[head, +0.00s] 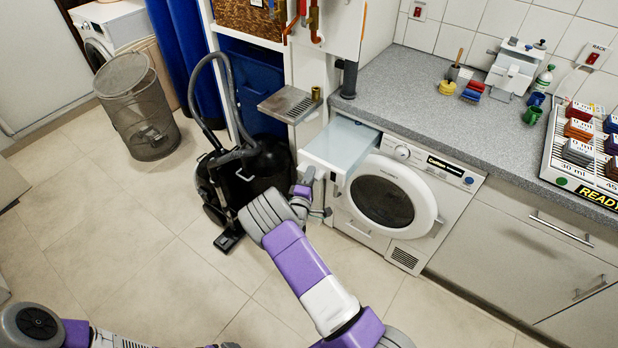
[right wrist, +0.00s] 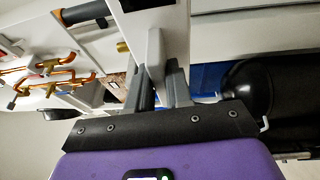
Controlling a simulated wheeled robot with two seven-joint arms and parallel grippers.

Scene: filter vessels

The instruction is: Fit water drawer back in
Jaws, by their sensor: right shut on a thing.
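The water drawer (head: 340,150), a pale blue tray with a white front, sticks out of the upper left of the white dryer (head: 405,190). Its inner end is at the dryer's slot under the worktop; how deep it sits there I cannot tell. My right gripper (head: 307,186) is at the drawer's front. In the right wrist view my right gripper (right wrist: 162,88) is shut on the white handle of the drawer (right wrist: 155,55), with a finger on each side. My left gripper is out of view; only part of the left arm shows at the lower left.
A black vacuum cleaner (head: 250,168) with a hose stands left of the drawer. A metal drip tray (head: 290,104) juts out above and left of it. A grey worktop (head: 430,98) overhangs the dryer.

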